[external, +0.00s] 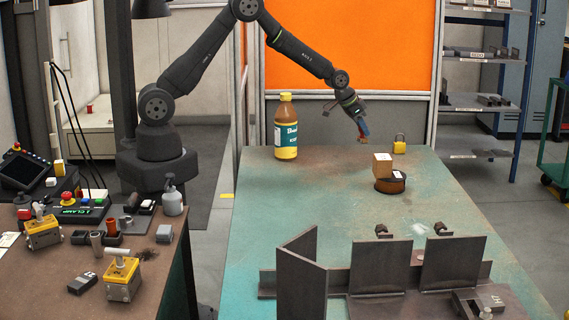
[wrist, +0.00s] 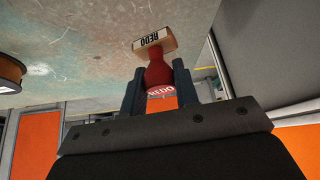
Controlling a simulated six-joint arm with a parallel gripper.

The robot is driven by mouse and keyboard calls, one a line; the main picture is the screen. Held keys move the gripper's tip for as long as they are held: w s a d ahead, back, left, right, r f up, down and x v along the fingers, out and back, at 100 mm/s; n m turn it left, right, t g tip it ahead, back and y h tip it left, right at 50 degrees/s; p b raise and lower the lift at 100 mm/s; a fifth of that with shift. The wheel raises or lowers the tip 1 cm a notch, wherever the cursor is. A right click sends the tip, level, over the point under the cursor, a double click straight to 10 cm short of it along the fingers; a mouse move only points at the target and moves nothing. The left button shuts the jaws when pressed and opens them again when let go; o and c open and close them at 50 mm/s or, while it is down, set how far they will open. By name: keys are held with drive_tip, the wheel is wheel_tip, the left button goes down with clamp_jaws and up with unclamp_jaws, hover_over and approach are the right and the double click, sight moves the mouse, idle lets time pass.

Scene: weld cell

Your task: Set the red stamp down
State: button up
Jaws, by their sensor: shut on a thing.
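My gripper (external: 359,122) is above the far part of the green table (external: 222,300). In the wrist view my gripper (wrist: 160,88) is shut on the red stamp (wrist: 157,72), with one finger on each side of its red handle. The stamp has a pale wooden block marked REDO at its end. In the external view the stamp (external: 363,130) shows only as a small reddish shape at the fingertips, clear of the table top.
A yellow-brown bottle (external: 286,130) stands left of my gripper. Steel plates (external: 380,265) stand at the front. The table middle is clear.

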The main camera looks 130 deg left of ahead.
sight(362, 137)
drive_tip(key=shift+s+a+f, duration=0.2)
drive_tip(key=shift+a+f, duration=0.1)
drive_tip(key=shift+f, duration=1.9)
drive_tip(key=o, duration=1)
drive_tip(key=shift+f, duration=0.15)
drive_tip(key=shift+r, duration=0.35)
drive_tip(key=v, duration=1.1)
drive_tip(key=shift+s+d+r, duration=0.1)
drive_tip(key=shift+d+r, duration=0.1)
drive_tip(key=shift+r, duration=0.05)
